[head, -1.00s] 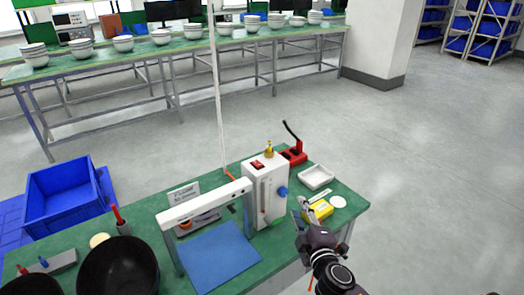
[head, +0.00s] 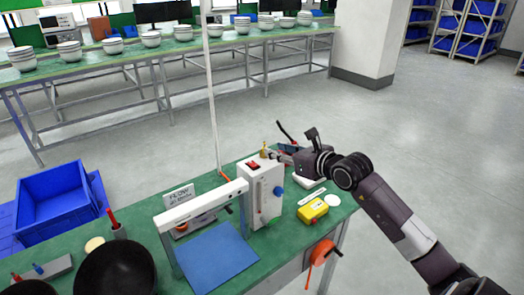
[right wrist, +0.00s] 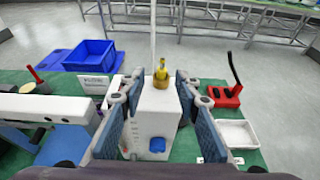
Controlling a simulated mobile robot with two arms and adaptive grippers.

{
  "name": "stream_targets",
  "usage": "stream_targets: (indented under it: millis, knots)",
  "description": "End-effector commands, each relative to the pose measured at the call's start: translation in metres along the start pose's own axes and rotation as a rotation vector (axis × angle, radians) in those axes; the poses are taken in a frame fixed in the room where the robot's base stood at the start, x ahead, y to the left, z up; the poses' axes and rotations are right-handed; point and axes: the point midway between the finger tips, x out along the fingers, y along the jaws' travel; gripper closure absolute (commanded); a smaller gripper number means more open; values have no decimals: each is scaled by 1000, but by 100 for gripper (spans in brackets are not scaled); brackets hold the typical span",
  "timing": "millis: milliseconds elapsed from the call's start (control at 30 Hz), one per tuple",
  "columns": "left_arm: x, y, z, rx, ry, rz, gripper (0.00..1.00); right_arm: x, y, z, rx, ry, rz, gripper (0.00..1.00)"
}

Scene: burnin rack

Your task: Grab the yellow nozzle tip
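In the right wrist view the nozzle tip (right wrist: 161,70) shows ahead, between the fingers of my right gripper (right wrist: 158,88). The fingers are spread wide and hold nothing. In the head view my right gripper (head: 278,153) reaches in from the right, level with the top of the unit and close beside the nozzle tip. Contact is not visible. My left gripper is in neither view.
A red stand with a black handle (right wrist: 226,95) and a white tray (right wrist: 236,133) are right of the unit. A yellow box (head: 312,211) lies in front. A white frame (head: 201,205) over a blue mat (head: 215,262) stands left. A thin pole (head: 212,110) rises behind.

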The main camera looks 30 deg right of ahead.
Motion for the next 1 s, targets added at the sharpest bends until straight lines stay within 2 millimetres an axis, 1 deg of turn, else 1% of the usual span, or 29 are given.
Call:
stream_targets:
  millis: [200,367,567,700,833,1000]
  knots:
    - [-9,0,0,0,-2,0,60,19,-1,2,0,0,0,70]
    - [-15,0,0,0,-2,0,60,30,-1,3,2,1,0,70]
    - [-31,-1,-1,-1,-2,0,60,53,-4,6,3,0,1,70]
    - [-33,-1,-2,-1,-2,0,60,68,-4,4,2,-1,1,70]
    - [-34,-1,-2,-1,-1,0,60,75,-3,2,1,-1,2,70]
    - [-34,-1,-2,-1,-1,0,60,76,-3,1,1,0,2,70]
